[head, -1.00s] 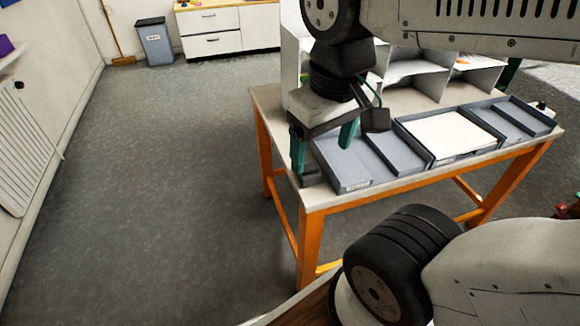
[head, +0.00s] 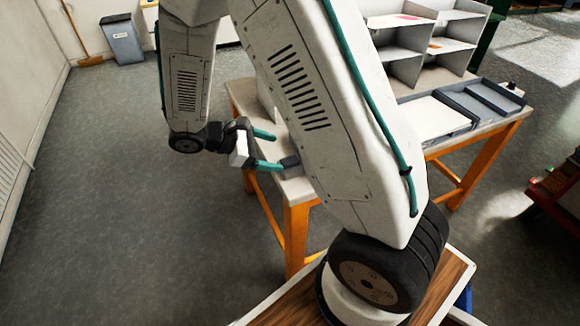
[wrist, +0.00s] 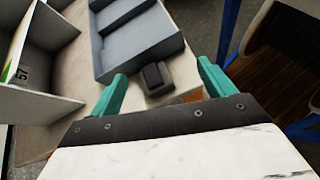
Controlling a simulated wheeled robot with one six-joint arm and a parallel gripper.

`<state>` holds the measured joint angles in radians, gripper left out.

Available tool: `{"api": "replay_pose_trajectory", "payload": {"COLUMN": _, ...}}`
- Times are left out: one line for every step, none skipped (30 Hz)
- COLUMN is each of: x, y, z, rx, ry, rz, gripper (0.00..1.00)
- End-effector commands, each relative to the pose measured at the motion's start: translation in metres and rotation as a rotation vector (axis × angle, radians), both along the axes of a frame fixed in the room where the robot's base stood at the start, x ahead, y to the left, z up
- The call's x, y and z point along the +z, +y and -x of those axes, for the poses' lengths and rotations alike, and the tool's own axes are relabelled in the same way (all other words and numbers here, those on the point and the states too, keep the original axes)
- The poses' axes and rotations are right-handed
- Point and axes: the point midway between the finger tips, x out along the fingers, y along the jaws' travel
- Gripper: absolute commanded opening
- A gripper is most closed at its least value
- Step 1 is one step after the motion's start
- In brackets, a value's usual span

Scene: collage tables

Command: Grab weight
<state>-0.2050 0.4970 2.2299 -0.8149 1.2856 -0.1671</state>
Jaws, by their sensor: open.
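The weight is a small dark block (wrist: 157,78) on the table top, close to the near edge and beside the grey tray (wrist: 135,38). In the head view the weight (head: 290,162) shows at the left end of the table, partly hidden by my arm. My gripper (head: 273,151) is open, with its teal fingers pointing right toward the weight. In the wrist view the weight lies between the two fingertips of my gripper (wrist: 162,72), slightly nearer the left one. I see no grip on it, and whether a finger touches it cannot be told.
The table (head: 236,92) has orange legs and carries a grey shelf unit (head: 455,45) at the back and several shallow trays (head: 485,100). My arm hides the table's middle. The floor to the left is clear, with a bin (head: 122,40) by the wall.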

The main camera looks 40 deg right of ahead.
Motion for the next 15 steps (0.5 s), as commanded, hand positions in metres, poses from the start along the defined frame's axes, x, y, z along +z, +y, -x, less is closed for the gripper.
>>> {"api": "replay_pose_trajectory", "payload": {"x": -0.020, "y": 0.000, "z": -0.005, "rx": 0.045, "ry": 0.054, "rz": 0.023, "gripper": 0.82}}
{"api": "replay_pose_trajectory", "payload": {"x": -0.028, "y": -0.001, "z": -0.007, "rx": 0.069, "ry": 0.077, "rz": 0.035, "gripper": 0.82}}
{"api": "replay_pose_trajectory", "payload": {"x": -0.039, "y": -0.001, "z": -0.011, "rx": 0.100, "ry": 0.105, "rz": 0.049, "gripper": 0.82}}
{"api": "replay_pose_trajectory", "payload": {"x": -0.046, "y": -0.001, "z": -0.013, "rx": 0.120, "ry": 0.126, "rz": 0.057, "gripper": 0.82}}
{"api": "replay_pose_trajectory", "payload": {"x": -0.052, "y": -0.001, "z": -0.014, "rx": 0.138, "ry": 0.143, "rz": 0.065, "gripper": 0.82}}
{"api": "replay_pose_trajectory", "payload": {"x": -0.060, "y": -0.002, "z": -0.016, "rx": 0.160, "ry": 0.163, "rz": 0.073, "gripper": 0.82}}
{"api": "replay_pose_trajectory", "payload": {"x": -0.064, "y": -0.002, "z": -0.018, "rx": 0.172, "ry": 0.174, "rz": 0.079, "gripper": 0.82}}
{"api": "replay_pose_trajectory", "payload": {"x": -0.068, "y": -0.002, "z": -0.018, "rx": 0.183, "ry": 0.184, "rz": 0.083, "gripper": 0.82}}
{"api": "replay_pose_trajectory", "payload": {"x": -0.073, "y": -0.002, "z": -0.019, "rx": 0.194, "ry": 0.195, "rz": 0.087, "gripper": 0.82}}
{"api": "replay_pose_trajectory", "payload": {"x": -0.075, "y": -0.003, "z": -0.020, "rx": 0.201, "ry": 0.201, "rz": 0.090, "gripper": 0.82}}
{"api": "replay_pose_trajectory", "payload": {"x": -0.077, "y": -0.004, "z": -0.020, "rx": 0.205, "ry": 0.205, "rz": 0.092, "gripper": 0.82}}
{"api": "replay_pose_trajectory", "payload": {"x": -0.079, "y": -0.006, "z": -0.019, "rx": 0.208, "ry": 0.209, "rz": 0.093, "gripper": 0.82}}
{"api": "replay_pose_trajectory", "payload": {"x": -0.081, "y": -0.009, "z": -0.019, "rx": 0.209, "ry": 0.211, "rz": 0.094, "gripper": 0.82}}
{"api": "replay_pose_trajectory", "payload": {"x": -0.082, "y": -0.012, "z": -0.018, "rx": 0.211, "ry": 0.211, "rz": 0.094, "gripper": 0.82}}
{"api": "replay_pose_trajectory", "payload": {"x": -0.084, "y": -0.016, "z": -0.017, "rx": 0.210, "ry": 0.210, "rz": 0.093, "gripper": 0.82}}
